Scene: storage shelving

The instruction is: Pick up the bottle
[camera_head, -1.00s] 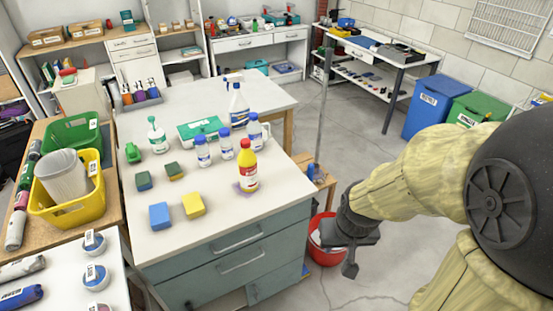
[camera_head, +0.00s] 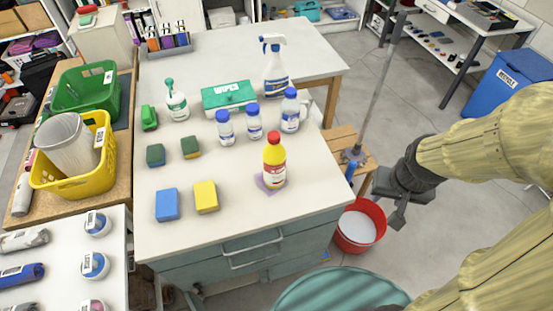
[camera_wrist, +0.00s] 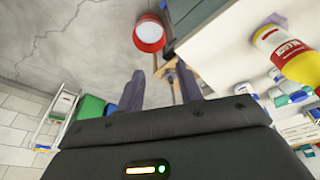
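A yellow bottle (camera_head: 274,165) with a red cap and a red-and-white label stands upright on the white worktop (camera_head: 240,225), near its front right edge, with a small purple patch at its base. In the wrist view this bottle (camera_wrist: 290,55) is at the upper right, partly cut off. Other bottles stand behind it: blue-capped white bottles (camera_head: 254,122), a spray bottle (camera_head: 276,72) and a green-topped bottle (camera_head: 176,103). My gripper (camera_head: 399,212) is off the worktop to the right, apart from the bottle. In the wrist view my gripper's (camera_wrist: 161,90) fingers are spread and empty.
Sponges (camera_head: 206,197), a green wipes box (camera_head: 229,97) and a small green object (camera_head: 149,118) share the worktop. A red bucket (camera_head: 347,240) and a wooden stool (camera_head: 342,142) with a pole stand to its right. Yellow and green baskets (camera_head: 40,180) are at the left.

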